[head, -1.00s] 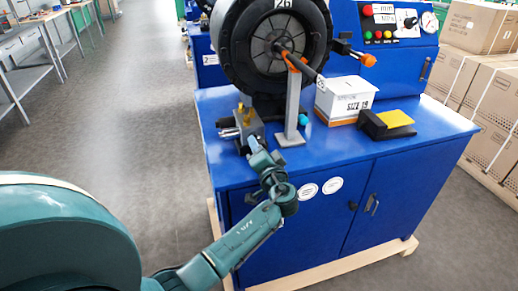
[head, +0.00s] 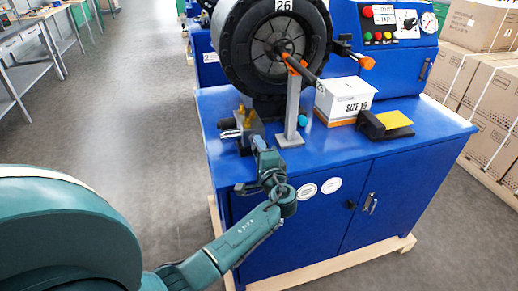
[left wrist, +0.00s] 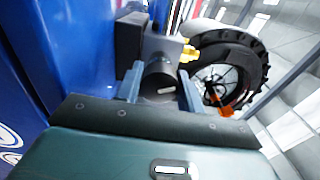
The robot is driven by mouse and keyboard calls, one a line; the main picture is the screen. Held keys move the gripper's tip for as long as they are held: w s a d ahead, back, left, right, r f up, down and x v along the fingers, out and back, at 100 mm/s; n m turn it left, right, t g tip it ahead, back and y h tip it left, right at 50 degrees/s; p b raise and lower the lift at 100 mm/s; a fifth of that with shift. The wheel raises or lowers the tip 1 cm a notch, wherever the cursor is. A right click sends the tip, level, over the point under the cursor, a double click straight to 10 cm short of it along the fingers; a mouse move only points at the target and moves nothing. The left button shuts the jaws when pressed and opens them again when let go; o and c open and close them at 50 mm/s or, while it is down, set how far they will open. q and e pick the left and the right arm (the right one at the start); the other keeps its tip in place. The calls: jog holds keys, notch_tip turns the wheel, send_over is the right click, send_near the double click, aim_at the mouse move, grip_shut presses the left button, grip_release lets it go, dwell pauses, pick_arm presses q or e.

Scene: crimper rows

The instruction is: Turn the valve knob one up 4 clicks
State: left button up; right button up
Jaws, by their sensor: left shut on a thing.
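The valve knob (left wrist: 161,84) is a round grey knob with a white mark on its face, seen in the left wrist view. It sits on the front of a grey valve block (head: 247,127) with brass-coloured fittings, at the left front corner of the blue machine's top. My left gripper (head: 257,143) is at the front of this block. Its two fingers stand on either side of the knob in the left wrist view (left wrist: 161,92), shut on it. In the head view the gripper hides the knob. My right gripper is not in view.
The blue crimper bench (head: 310,160) carries a large black ring-shaped head (head: 240,60). A grey post (head: 291,115), a white box (head: 344,97) and a black-and-yellow pedal (head: 386,124) stand right of the valve. Cartons (head: 478,85) are stacked at right. The floor at left is open.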

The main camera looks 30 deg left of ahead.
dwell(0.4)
pick_arm(q)
jog(key=o, duration=1)
jog(key=shift+d, duration=0.1)
jog(key=b+v, duration=0.2)
jog(key=v, duration=1.1)
